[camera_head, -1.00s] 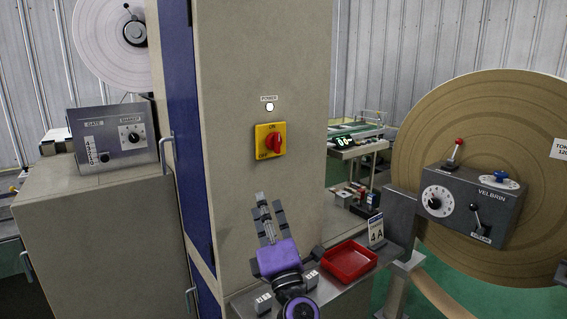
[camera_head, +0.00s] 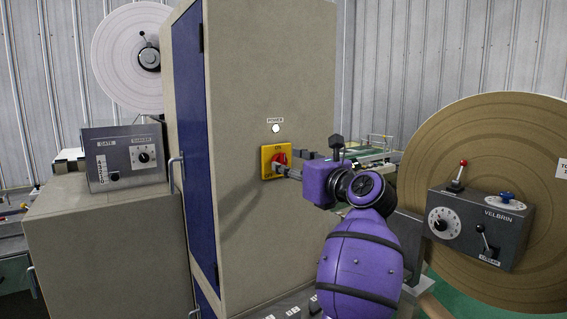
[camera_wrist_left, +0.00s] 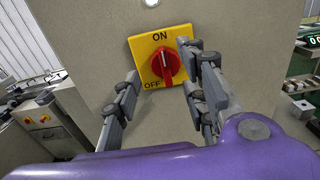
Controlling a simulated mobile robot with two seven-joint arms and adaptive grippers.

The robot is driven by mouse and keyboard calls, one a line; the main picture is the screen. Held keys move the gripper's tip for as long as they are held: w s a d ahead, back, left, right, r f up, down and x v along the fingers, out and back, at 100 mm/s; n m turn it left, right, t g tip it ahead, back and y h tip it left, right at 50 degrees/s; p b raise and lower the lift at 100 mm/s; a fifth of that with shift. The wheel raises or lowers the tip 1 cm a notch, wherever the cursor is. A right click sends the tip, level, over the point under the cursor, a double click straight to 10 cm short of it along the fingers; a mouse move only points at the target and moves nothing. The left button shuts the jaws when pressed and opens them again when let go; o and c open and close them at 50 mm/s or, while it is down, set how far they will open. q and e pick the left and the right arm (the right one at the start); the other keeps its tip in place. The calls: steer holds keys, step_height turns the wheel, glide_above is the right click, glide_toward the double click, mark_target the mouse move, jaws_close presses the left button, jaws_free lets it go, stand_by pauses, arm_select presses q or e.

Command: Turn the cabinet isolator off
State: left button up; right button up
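The isolator is a yellow plate (camera_head: 266,163) with a red rotary knob (camera_head: 281,158) on the beige cabinet front (camera_head: 245,100). In the left wrist view the knob (camera_wrist_left: 165,66) has its white mark toward ON, with OFF at the plate's lower left. My left gripper (camera_head: 284,169) is at the plate, its fingers partly covering the knob in the head view. In the left wrist view the gripper (camera_wrist_left: 162,76) is open, with fingers on either side of the knob. I cannot tell whether they touch it. My right gripper is not in view.
A white POWER lamp (camera_head: 276,128) sits above the isolator. A grey GATE box (camera_head: 125,156) stands on the left cabinet. On the right, a control box (camera_head: 478,228) stands before a large brown roll (camera_head: 500,130). The cabinet front around the plate is clear.

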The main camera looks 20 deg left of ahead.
mark_target(281, 162)
arm_select(q)
steer(key=shift+x, duration=1.1)
steer(key=shift+w+a, duration=0.25)
steer(key=shift+a, duration=0.05)
steer(key=c, duration=1)
steer(key=shift+r, duration=0.1)
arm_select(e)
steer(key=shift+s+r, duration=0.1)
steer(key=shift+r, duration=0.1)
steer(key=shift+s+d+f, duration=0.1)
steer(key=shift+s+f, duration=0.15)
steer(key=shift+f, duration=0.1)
